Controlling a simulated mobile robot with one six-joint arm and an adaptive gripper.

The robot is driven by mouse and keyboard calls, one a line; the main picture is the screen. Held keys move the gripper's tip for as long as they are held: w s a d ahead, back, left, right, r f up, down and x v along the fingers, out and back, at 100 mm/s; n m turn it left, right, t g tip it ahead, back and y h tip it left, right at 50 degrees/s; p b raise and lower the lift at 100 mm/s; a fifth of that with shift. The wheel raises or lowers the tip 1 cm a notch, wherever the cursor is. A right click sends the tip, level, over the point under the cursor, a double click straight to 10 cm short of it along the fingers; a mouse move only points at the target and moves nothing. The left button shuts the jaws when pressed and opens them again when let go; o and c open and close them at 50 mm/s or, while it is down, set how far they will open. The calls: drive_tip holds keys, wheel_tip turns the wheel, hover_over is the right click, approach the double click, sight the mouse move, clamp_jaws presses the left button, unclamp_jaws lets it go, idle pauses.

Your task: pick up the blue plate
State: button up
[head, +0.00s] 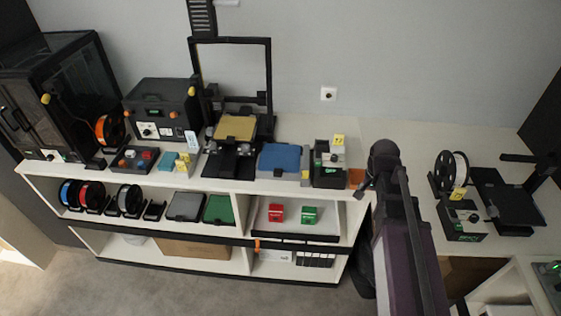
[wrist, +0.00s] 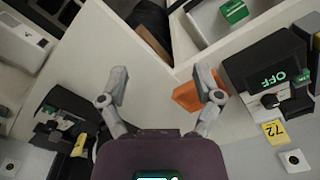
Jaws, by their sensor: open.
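In the head view my arm stands right of the blue plate, and the gripper fingers are hard to make out.
A black box (head: 329,167) with a yellow tag stands just right of the blue plate; a box with an OFF display (wrist: 268,75) shows in the wrist view. The yellow plate (head: 235,128) sits on a framed printer. Red (head: 276,213) and green (head: 309,216) boxes lie on the shelf below.

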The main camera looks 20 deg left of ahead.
drive_tip(key=w+a+r+m+p, duration=0.2)
drive_tip(key=w+a+m, duration=0.15)
drive_tip(key=a, duration=0.45)
drive_tip(key=w+a+r+m+p, duration=0.15)
drive_tip(key=w+a, duration=0.25)
drive_tip(key=a, duration=0.4)
wheel_tip(320, 180, up, 3)
drive_tip(key=m+p, duration=0.2)
drive_tip(key=m, duration=0.4)
hover_over(279, 170)
drive_tip(key=shift+s+f, duration=0.1)
drive_tip(key=shift+s, duration=0.2)
drive_tip(key=shift+f, duration=0.1)
wheel_tip(279, 170, down, 8)
drive_tip(key=b, duration=0.8)
drive_tip(key=shift+f, duration=0.2)
drive_tip(key=shift+w+f+b, duration=0.2)
drive_tip(key=shift+f+b, duration=2.4)
drive_tip(key=shift+b, duration=0.2)
